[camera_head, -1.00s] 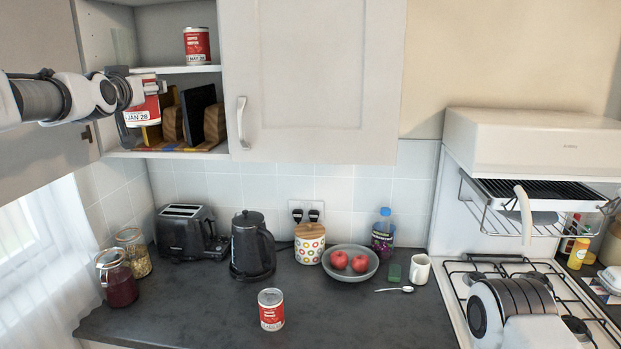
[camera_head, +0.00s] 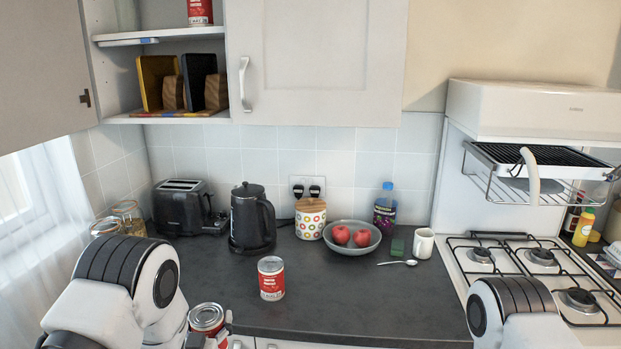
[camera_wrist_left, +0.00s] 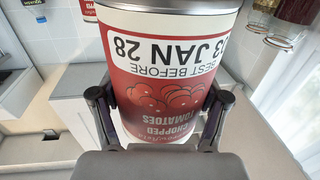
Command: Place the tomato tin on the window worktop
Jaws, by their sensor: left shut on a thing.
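My left gripper (camera_wrist_left: 158,112) is shut on a red-and-white tomato tin (camera_wrist_left: 165,75), whose label reads chopped tomatoes and 3 JAN 28. In the head view the held tin (camera_head: 207,317) shows its top at the counter's front edge, beside my left arm, which hides part of it. The left gripper is mostly hidden there, with a bit showing by the tin (camera_head: 222,335). The worktop (camera_head: 340,300) is dark grey. A second red tin (camera_head: 271,278) stands upright on it, right of the held one. My right gripper is out of view.
A third tin (camera_head: 200,11) stands in the open wall cupboard above chopping boards (camera_head: 158,82). Toaster (camera_head: 183,207), kettle (camera_head: 251,218), fruit bowl (camera_head: 351,240) and mug (camera_head: 424,243) line the back. Jars (camera_head: 129,217) stand by the window. The worktop's front middle is clear.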

